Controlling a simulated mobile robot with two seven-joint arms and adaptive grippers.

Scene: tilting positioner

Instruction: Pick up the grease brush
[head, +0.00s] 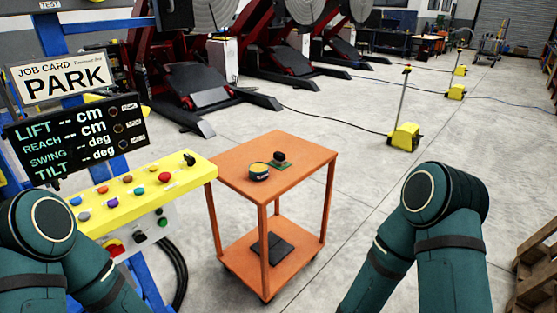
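No grease brush can be clearly made out in the head view. On the top of the orange cart (235,168) stands a round, low tin (259,173) with a dark side and a pale yellowish lid. Just behind it and to its right is a small dark object (279,156) on a green base; it is too small to tell what it is. Only upper links of my two arms show, at the lower left and lower right. Both of my grippers are out of view.
A yellow control panel (130,196) with coloured buttons stands left of the cart, below a display board (75,143). A dark flat item (272,246) lies on the cart's lower shelf. Wooden pallets (538,262) are at right.

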